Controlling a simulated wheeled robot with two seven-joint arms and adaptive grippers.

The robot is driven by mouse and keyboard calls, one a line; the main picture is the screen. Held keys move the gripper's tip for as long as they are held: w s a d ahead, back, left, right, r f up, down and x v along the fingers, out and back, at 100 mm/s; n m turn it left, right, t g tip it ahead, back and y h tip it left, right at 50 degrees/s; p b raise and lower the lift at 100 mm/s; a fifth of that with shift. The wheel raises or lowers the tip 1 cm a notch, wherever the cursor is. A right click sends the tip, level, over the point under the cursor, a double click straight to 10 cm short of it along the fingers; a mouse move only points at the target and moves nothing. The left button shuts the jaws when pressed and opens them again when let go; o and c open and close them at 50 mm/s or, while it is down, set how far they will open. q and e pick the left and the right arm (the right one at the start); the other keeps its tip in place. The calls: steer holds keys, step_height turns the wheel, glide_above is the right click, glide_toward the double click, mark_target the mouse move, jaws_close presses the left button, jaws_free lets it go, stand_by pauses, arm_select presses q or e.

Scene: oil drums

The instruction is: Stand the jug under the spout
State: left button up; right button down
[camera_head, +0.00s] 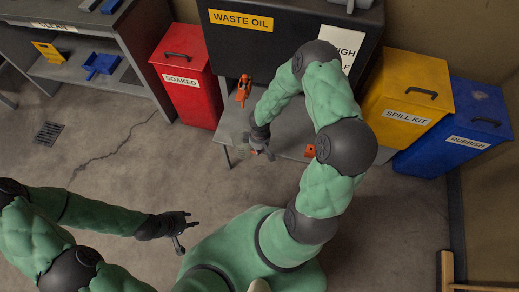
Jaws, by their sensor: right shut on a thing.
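The waste oil tank (283,45) is a dark cabinet at the top centre with an orange spout (244,90) at its front left. My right gripper (262,151) is below and slightly right of the spout, over the grey shelf under the tank. It is shut on what looks like a pale, see-through jug (241,149), which is small and hard to make out; whether it touches the shelf cannot be told. My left gripper (185,231) is open and empty above the floor at the lower left of centre.
A red SOAKED bin (184,75) stands left of the tank. A yellow SPILL KIT bin (405,95) and a blue RUBBISH bin (463,125) stand right. A small orange thing (310,151) is by the shelf's front. A workbench (85,70) is at upper left; the floor between is clear.

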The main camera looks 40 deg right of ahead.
steer(key=w+d+f, duration=0.1)
steer(key=w+f, duration=0.1)
steer(key=w+d+f, duration=0.2)
steer(key=f, duration=0.1)
steer(key=w+d+f, duration=0.2)
steer(key=w, duration=0.1)
steer(key=shift+f, duration=0.2)
steer(key=shift+w+d+p, duration=0.55)
steer(key=shift+w, duration=0.35)
steer(key=shift+w+d+f, duration=0.15)
steer(key=shift+w+d, duration=0.45)
steer(key=shift+w, duration=0.3)
steer(key=shift+w+d+f+b, duration=0.1)
steer(key=shift+w+d+b, duration=0.15)
steer(key=shift+w+d, duration=0.25)
steer(key=shift+w+d+f+b, duration=0.1)
steer(key=shift+w+d+b, duration=0.15)
steer(key=shift+w, duration=0.35)
steer(key=shift+w+d+r+b, duration=0.1)
steer(key=shift+w+d+b, duration=0.55)
steer(key=shift+w, duration=0.3)
steer(key=shift+f+b, duration=0.4)
steer(key=shift+f, duration=0.05)
